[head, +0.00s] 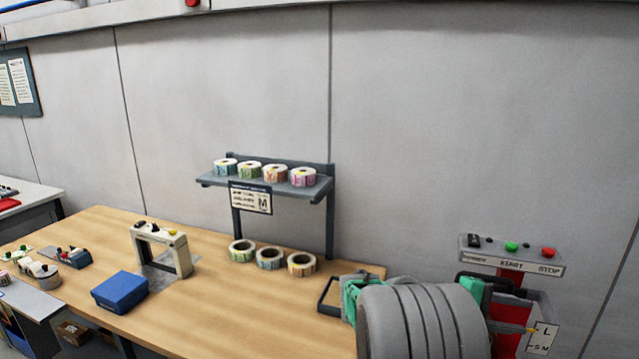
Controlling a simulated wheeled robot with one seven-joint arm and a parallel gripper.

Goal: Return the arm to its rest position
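A large grey ribbed part of my own arm fills the lower right of the head view, with green pieces showing on both sides of it. I cannot make out my gripper's fingertips; they are not visible here. Behind the arm stands a machine with a red column and a control panel (511,256) marked START and STOP, with green and red buttons. A size plate (542,338) with letters is beside it. My arm hides much of this machine.
A wooden table (215,310) runs along the wall. It holds a blue box (120,291), a grey frame device (161,248) and three label rolls (270,258). A shelf (212,182) above carries several rolls. A black-edged tray (328,297) is left of my arm. The table's front middle is clear.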

